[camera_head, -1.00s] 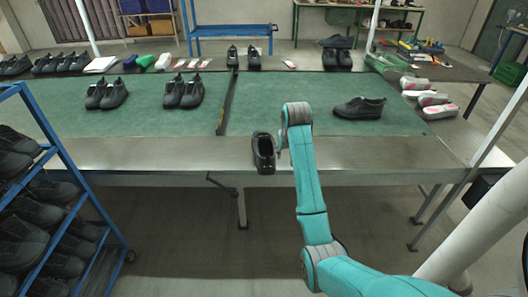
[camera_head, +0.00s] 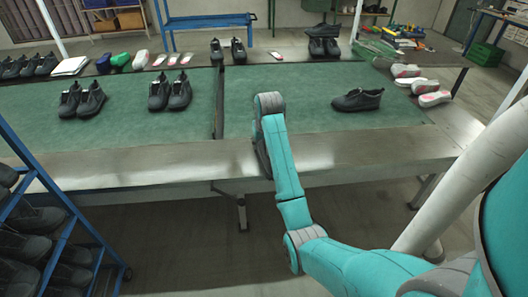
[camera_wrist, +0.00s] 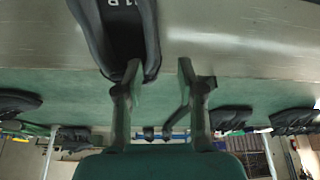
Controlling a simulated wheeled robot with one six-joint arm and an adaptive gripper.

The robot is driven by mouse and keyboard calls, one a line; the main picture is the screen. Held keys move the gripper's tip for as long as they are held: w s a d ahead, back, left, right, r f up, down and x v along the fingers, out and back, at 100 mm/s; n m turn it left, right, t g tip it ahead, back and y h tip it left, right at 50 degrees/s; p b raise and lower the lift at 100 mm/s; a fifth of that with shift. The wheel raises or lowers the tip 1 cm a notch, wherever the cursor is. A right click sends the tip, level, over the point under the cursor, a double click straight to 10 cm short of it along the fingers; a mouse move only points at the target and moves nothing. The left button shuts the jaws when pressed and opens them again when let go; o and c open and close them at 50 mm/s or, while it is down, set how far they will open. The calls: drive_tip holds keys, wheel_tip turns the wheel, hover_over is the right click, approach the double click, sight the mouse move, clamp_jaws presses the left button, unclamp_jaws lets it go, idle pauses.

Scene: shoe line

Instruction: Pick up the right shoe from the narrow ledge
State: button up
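The black shoe, its insole marked "11R" (camera_wrist: 116,25), lies on the bare metal ledge (camera_wrist: 235,30) at the top of the wrist view, which is upside down. My gripper (camera_wrist: 158,68) is open. One finger overlaps the near end of the shoe in the picture; the other stands apart to the right over bare ledge. I cannot tell whether the first finger is inside the shoe or only in front of it. In the head view the ledge (camera_head: 150,168) runs along the bench front, and my arm hides most or all of the shoe and gripper.
A green mat (camera_head: 300,95) lies behind the ledge. A single black shoe (camera_head: 358,100) lies on it at right, and two pairs (camera_head: 82,99) (camera_head: 171,92) stand at left. A blue rack of shoes (camera_head: 45,185) is at left. The ledge right of my arm is clear.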

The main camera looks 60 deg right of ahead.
sight(260, 160)
drive_tip(key=shift+d+x, duration=0.15)
drive_tip(key=shift+x, duration=2.2)
drive_tip(key=shift+d+x, duration=0.1)
drive_tip(key=shift+x, duration=2.25)
drive_tip(key=shift+s, duration=0.2)
clamp_jaws()
